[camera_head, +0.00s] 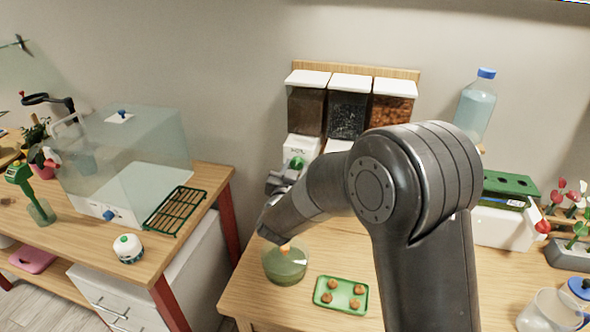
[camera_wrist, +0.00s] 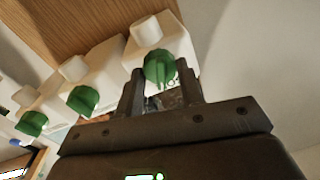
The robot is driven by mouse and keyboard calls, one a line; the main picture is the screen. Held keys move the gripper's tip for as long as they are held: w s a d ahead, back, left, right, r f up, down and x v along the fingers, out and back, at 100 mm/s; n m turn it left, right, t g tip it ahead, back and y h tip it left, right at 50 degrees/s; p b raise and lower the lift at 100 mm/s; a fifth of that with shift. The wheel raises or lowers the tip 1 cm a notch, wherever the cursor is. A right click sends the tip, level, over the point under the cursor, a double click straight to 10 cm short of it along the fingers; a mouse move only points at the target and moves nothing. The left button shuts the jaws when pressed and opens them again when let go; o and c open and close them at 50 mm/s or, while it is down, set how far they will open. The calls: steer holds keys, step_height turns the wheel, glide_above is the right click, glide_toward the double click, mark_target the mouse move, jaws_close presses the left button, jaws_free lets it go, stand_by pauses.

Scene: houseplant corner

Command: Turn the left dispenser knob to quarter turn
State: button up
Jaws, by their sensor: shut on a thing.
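The left dispenser (camera_head: 305,112) stands against the wall, a dark-filled clear bin with a white lid and white base. Its green knob (camera_head: 296,163) shows beside my gripper (camera_head: 283,182). In the wrist view the fingers of my gripper (camera_wrist: 160,85) stand on both sides of this green knob (camera_wrist: 159,67), shut on it. The knob's ridge shows between the fingertips; its exact angle is hard to read. The other two dispensers' green knobs (camera_wrist: 83,98) (camera_wrist: 32,123) are apart from the gripper. In the head view my arm hides these knobs.
A glass bowl (camera_head: 286,264) and a green tray with several brown pieces (camera_head: 341,295) are on the table below my arm. A blue-capped bottle (camera_head: 476,105) stands right of the dispensers. A clear tank (camera_head: 130,150) is on the left table.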

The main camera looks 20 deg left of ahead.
steer(key=m, duration=0.7)
steer(key=shift+f+m+h, duration=0.15)
steer(key=shift+m+h, duration=0.15)
steer(key=m, duration=0.6)
steer(key=shift+m+t+h, duration=0.3)
steer(key=shift+m, duration=0.1)
steer(key=o, duration=1)
steer(key=shift+s, duration=0.1)
steer(key=s, duration=0.7)
steer(key=s+f, duration=0.1)
steer(key=s, duration=0.2)
steer(key=shift+s, duration=0.35)
steer(key=shift+w+r, duration=0.1)
